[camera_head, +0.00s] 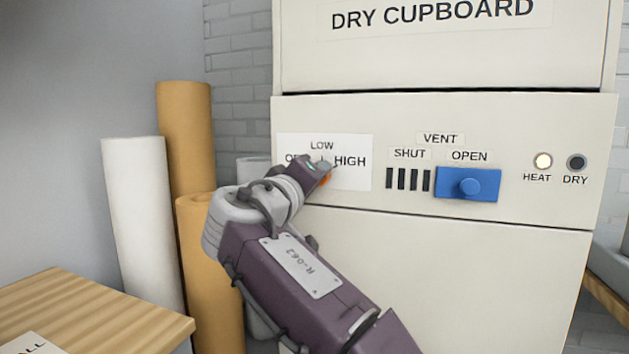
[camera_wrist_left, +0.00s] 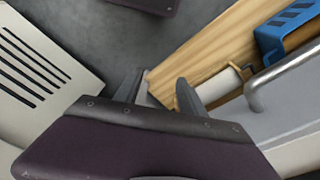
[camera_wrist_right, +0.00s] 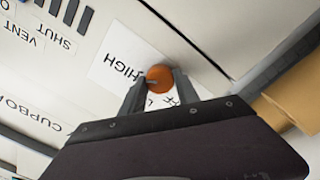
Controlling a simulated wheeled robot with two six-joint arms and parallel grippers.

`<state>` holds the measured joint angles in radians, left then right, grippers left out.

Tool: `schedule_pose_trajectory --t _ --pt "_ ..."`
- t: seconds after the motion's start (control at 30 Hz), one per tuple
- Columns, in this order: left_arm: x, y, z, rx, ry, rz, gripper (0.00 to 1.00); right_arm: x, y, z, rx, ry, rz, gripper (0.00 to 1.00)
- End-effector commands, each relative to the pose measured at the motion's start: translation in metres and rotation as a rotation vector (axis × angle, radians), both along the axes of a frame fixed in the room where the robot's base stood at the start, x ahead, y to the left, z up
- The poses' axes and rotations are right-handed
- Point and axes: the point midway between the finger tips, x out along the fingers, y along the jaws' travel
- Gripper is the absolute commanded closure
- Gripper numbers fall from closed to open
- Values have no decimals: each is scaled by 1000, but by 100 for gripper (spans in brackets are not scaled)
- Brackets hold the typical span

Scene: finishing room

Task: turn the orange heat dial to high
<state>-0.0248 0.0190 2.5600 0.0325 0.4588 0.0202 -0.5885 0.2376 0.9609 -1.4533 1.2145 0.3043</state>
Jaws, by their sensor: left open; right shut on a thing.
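The orange heat dial (camera_wrist_right: 159,76) sits on a white label plate (camera_head: 352,176) marked LOW and HIGH on the dry cupboard's front. My right gripper (camera_wrist_right: 157,88) is shut on the dial, one finger on each side. In the head view, my right gripper (camera_head: 322,170) hides most of the dial; only a sliver of orange (camera_head: 326,180) shows. The word HIGH is readable beside it, and the OFF mark is partly covered. I cannot clearly tell which mark the dial points to. My left gripper (camera_wrist_left: 157,92) is open and empty, away from the cupboard.
The blue vent slider (camera_head: 480,184) is at OPEN. The HEAT lamp (camera_head: 543,161) is lit; the DRY lamp (camera_head: 576,162) is dark. Tan rolls (camera_head: 186,130) and a white roll (camera_head: 140,220) stand left of the cupboard. A wooden table (camera_head: 100,310) is at the lower left.

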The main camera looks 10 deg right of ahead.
Motion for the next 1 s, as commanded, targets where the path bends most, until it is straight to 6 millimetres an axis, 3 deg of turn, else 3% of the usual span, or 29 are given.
schedule_pose_trajectory --t 0.33,0.37,0.43,0.77,1.0 --pt "0 0 0 0 0 0 53 0 0 -1 5 0 1 100" --pt "0 0 0 0 0 0 53 0 0 -1 5 0 1 60" --pt "0 0 0 0 0 0 53 0 0 -1 4 -1 0 41" --pt "0 0 0 0 0 0 53 -2 2 0 3 -1 1 41" --pt "0 0 1 0 0 0 53 -40 29 -1 3 -2 6 41"
